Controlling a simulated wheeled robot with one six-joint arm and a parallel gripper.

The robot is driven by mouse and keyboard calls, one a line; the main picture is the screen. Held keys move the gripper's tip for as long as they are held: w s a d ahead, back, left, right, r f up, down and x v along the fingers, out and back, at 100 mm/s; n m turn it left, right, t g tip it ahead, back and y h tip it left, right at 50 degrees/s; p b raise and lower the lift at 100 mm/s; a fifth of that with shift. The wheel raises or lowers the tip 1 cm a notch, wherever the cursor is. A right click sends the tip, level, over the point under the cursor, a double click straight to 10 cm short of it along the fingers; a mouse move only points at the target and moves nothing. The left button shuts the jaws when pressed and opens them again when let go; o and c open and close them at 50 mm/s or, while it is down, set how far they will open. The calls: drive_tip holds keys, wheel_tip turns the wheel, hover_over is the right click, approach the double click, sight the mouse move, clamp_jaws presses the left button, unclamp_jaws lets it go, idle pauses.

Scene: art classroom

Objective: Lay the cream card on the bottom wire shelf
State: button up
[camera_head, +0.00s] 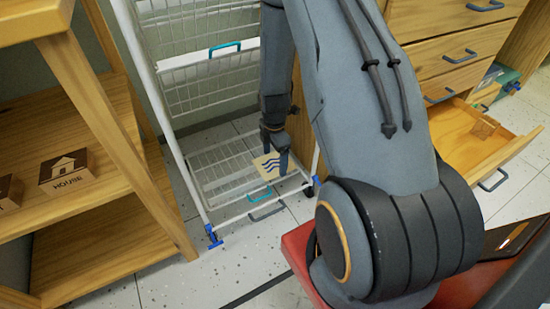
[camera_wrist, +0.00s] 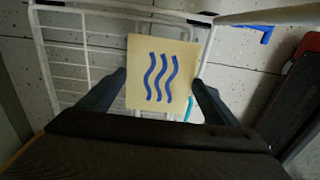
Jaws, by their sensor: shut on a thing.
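The cream card (camera_head: 268,166) has dark blue wavy lines on it. My gripper (camera_head: 275,150) is shut on it, and the card is over the front part of the bottom wire shelf (camera_head: 205,160). In the wrist view the card (camera_wrist: 160,98) sits between the two fingers of my gripper (camera_wrist: 160,92), its three wavy lines facing the camera. White wires of the shelf (camera_wrist: 68,55) show to the left of the card. I cannot tell how far the card is above the wires.
Wire baskets (camera_head: 200,80) stand above the bottom shelf. A wooden shelf unit (camera_head: 90,225) with a HOUSE block (camera_head: 66,173) is at left. An open wooden drawer (camera_head: 470,150) is at right. Grey speckled floor (camera_head: 175,285) lies in front of the rack.

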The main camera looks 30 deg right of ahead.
sight(275, 164)
drive_tip(key=o, duration=0.9)
wheel_tip(275, 164, up, 12)
drive_tip(key=p, duration=0.4)
drive_tip(key=shift+r+p, duration=0.1)
drive_tip(key=shift+p, duration=0.25)
